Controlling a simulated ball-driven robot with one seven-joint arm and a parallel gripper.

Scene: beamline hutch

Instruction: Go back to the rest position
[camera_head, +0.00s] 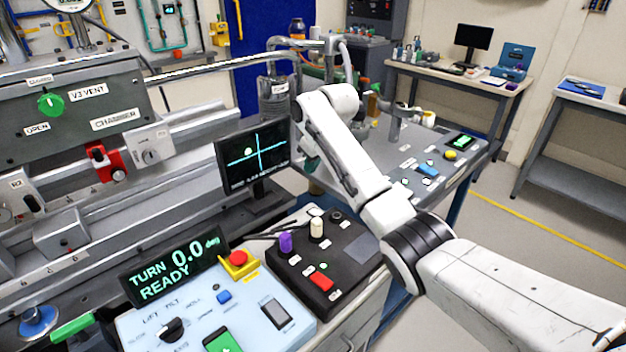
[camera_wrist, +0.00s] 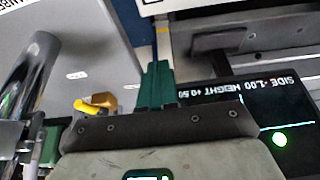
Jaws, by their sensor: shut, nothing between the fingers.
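My gripper (camera_wrist: 157,68) shows in the wrist view as two dark green fingers pressed together, with nothing between them. In the head view my white arm reaches from the lower right up to a bend behind the small monitor's right side; the gripper is mostly hidden there behind the arm. The small monitor (camera_head: 238,171) shows a cross and a green dot. In the wrist view the monitor (camera_wrist: 235,112) is upside down to the right of the fingers and reads SIDE -1.00 HEIGHT +0.50.
A black control box (camera_head: 313,283) with knobs and a pale blue panel (camera_head: 190,330) with a red button stand in front. A TURN 0.0 deg READY display (camera_head: 173,267) is beside them. A grey chamber (camera_head: 75,105) is at left. A sloped console (camera_head: 420,188) lies beyond my arm. Floor is clear at right.

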